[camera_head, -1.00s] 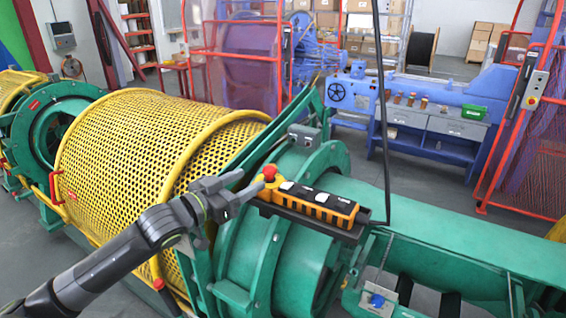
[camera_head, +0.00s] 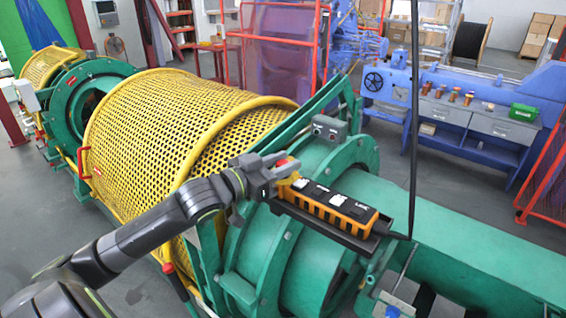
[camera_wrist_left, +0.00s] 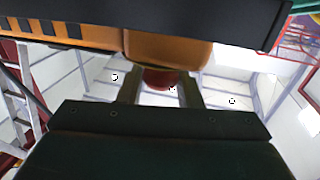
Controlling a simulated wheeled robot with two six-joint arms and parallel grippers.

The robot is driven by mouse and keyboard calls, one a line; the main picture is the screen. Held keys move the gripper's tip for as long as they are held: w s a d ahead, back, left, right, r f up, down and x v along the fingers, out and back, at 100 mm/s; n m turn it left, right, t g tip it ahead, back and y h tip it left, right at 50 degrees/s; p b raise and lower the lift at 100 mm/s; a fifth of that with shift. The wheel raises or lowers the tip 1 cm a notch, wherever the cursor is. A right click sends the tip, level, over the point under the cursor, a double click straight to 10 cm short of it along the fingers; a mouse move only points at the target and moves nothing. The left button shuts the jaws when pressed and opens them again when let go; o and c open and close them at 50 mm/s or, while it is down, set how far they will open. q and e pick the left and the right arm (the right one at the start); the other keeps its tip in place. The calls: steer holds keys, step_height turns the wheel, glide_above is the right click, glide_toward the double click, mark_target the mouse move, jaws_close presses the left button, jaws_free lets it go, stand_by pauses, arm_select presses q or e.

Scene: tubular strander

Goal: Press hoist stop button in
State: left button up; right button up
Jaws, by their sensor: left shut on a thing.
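The orange and black hoist pendant (camera_head: 335,203) lies in a dark tray (camera_head: 322,226) on top of the green machine. Its red stop button (camera_head: 283,167) is at the pendant's left end, partly hidden by my gripper in the head view. My left gripper (camera_head: 277,161) is at that end, its fingers around the button. In the left wrist view the red button (camera_wrist_left: 163,78) shows between the two fingers (camera_wrist_left: 160,92), below the pendant's orange end (camera_wrist_left: 168,50). I cannot tell how far in the button is. My right gripper is not in view.
A yellow mesh guard drum (camera_head: 180,135) is left of the pendant. A grey control box (camera_head: 328,129) stands behind it. A black cable (camera_head: 413,120) hangs down at the pendant's right end. A blue machine bench (camera_head: 465,110) is farther back.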

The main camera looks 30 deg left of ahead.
arm_select(q)
steer(key=shift+w, duration=0.1)
jaws_close()
steer(key=shift+f, duration=0.6)
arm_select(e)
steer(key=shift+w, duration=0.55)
arm_select(q)
steer(key=o, duration=0.6)
jaws_free()
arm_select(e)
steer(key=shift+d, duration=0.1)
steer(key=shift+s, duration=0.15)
